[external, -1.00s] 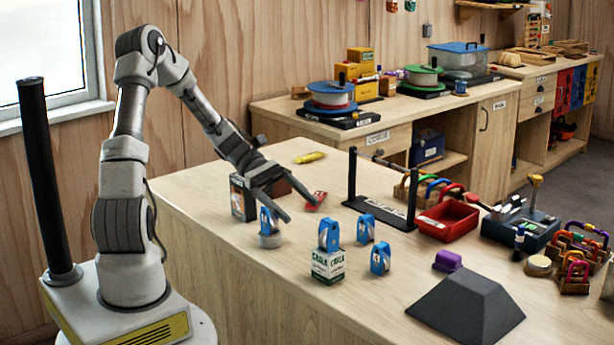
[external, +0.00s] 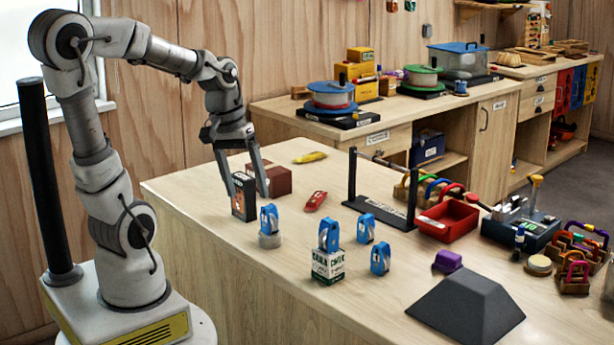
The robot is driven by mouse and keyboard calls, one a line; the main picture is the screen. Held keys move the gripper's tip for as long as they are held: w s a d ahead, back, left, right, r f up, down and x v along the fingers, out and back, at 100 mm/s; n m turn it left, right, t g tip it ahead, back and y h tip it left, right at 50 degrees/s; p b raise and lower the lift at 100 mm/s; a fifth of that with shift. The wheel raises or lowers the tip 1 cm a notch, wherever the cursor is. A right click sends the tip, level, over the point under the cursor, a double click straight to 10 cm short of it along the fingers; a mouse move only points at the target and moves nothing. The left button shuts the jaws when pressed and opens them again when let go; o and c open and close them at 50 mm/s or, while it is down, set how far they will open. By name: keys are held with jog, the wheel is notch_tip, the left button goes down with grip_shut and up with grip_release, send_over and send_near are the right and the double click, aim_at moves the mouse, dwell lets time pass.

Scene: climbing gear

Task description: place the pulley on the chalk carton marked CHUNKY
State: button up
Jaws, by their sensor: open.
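A blue pulley (external: 329,235) stands upright on top of a white-and-green chalk carton (external: 327,265); the smaller print on the carton is too small to read. Another blue pulley (external: 269,219) sits on a round grey-white piece. Two more blue pulleys, one behind (external: 365,228) and one in front (external: 380,259), stand on the bench right of the carton. A dark carton with an orange mark (external: 243,204) stands at the left. My gripper (external: 249,194) is open and empty, pointing down, its fingers overlapping the dark carton in the picture; I cannot tell whether they touch it.
A brown-red box (external: 278,181), a red item (external: 316,201) and a yellow item (external: 310,157) lie near the gripper. A black bar stand (external: 380,210), a red tray (external: 447,220) and a dark sloped block (external: 466,308) are to the right. The bench front left is clear.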

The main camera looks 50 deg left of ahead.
jog(key=s+a+r+m+t+y, duration=0.1)
jog(key=s+r+m+t, duration=0.2)
jog(key=s+r+m, duration=0.1)
jog(key=shift+a+r+t+y, duration=0.3)
jog(key=shift+r+t, duration=0.1)
jog(key=shift+r, duration=0.15)
